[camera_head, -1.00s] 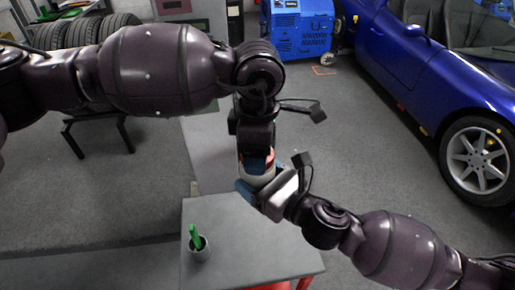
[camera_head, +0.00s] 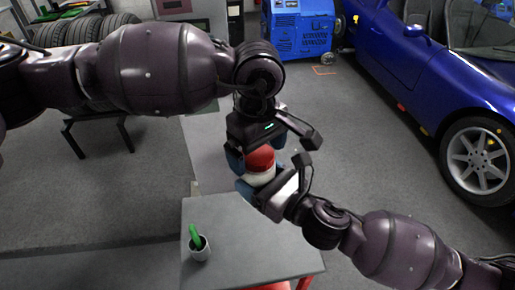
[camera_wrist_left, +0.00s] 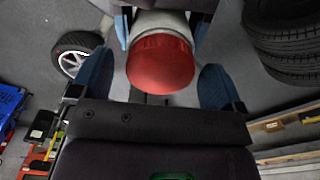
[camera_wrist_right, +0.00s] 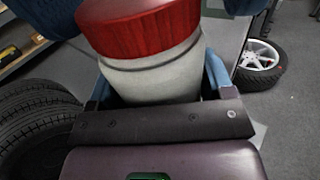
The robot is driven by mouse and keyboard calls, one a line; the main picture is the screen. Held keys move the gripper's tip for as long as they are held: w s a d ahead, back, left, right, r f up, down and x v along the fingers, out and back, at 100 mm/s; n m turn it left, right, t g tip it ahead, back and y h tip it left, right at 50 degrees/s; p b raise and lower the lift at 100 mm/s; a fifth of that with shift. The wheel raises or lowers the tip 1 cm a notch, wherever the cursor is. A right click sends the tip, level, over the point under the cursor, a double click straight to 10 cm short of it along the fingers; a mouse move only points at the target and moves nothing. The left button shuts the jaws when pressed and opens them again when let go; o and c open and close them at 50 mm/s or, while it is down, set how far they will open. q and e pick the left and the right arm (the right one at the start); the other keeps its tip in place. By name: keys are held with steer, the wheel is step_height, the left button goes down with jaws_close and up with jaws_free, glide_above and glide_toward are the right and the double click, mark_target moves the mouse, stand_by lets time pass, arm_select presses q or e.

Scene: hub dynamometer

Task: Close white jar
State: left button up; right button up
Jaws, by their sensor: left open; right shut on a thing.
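The white jar (camera_head: 259,179) with a red lid (camera_head: 261,158) on its top is held above the grey table. My right gripper (camera_head: 262,190) is shut around the white body, which fills its jaws in the right wrist view (camera_wrist_right: 150,77). The red lid (camera_wrist_right: 138,28) sits on the jar's mouth there; I cannot tell how tightly. My left gripper (camera_head: 257,158) is open at the lid, with its blue fingers on either side and apart from it. In the left wrist view the lid (camera_wrist_left: 161,64) lies between the spread fingers.
The grey table (camera_head: 280,255) below carries a small cup (camera_head: 200,250) with a green object (camera_head: 195,236) in it. A blue car (camera_head: 385,60) stands at the right, and a blue machine (camera_head: 300,28) and tires (camera_head: 85,30) are at the back.

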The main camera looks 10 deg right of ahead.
arm_select(q)
steer(key=shift+r, duration=0.1)
step_height(320, 180, up, 12)
stand_by(0.6)
stand_by(0.5)
